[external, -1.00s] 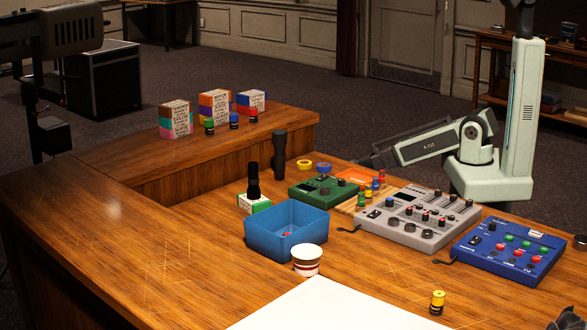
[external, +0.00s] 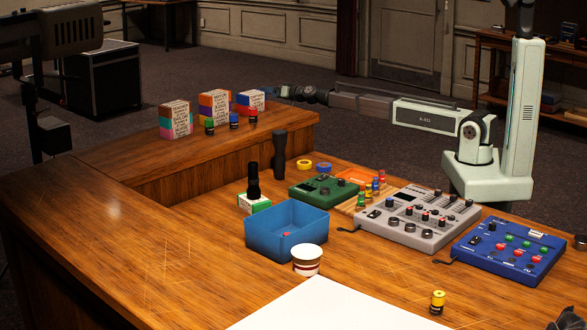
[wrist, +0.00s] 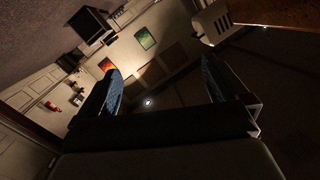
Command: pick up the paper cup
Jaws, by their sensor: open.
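The paper cup (external: 307,262), white with a dark red band, stands upright on the wooden desk, close to the front right corner of the blue bin (external: 286,232).
A black flashlight (external: 253,182) and a dark upright cylinder (external: 279,152) stand behind the bin. A green device (external: 322,188), a grey mixer (external: 418,218) and a blue device (external: 508,250) lie to the right. White paper (external: 325,308) covers the front. The desk's left is clear.

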